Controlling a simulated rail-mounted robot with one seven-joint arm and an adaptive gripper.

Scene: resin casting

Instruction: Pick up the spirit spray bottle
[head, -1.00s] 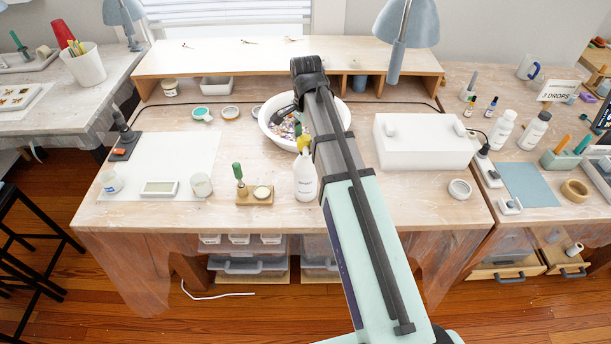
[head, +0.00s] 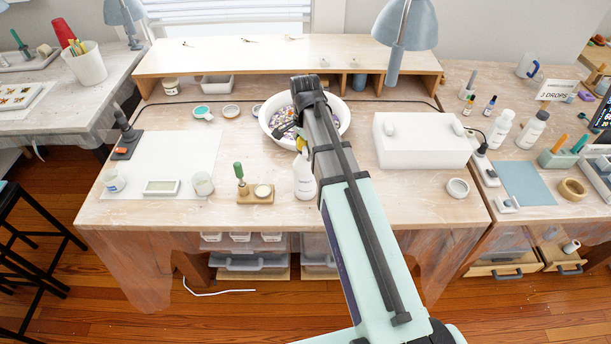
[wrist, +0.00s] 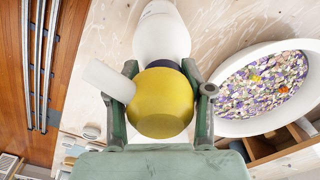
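The spirit spray bottle (head: 304,182) is white and stands upright near the front middle of the workbench. The wrist view shows its white body (wrist: 162,35), dark collar (wrist: 163,64), round yellow head (wrist: 160,103) and white nozzle (wrist: 110,80) pointing left. My gripper (wrist: 160,68) is open, with one green finger on each side of the yellow head and the tips beside the collar. A small gap seems to show at the tips; contact is unclear. In the head view my gripper (head: 291,138) is over the bottle's top and partly hides it.
A white bowl (head: 341,122) of coloured chips stands just behind the bottle; it also shows in the wrist view (wrist: 229,126). A wooden stand (head: 255,197) with a green-handled tool is close on the left. A white box (head: 425,150) is to the right. The bench's front strip is clear.

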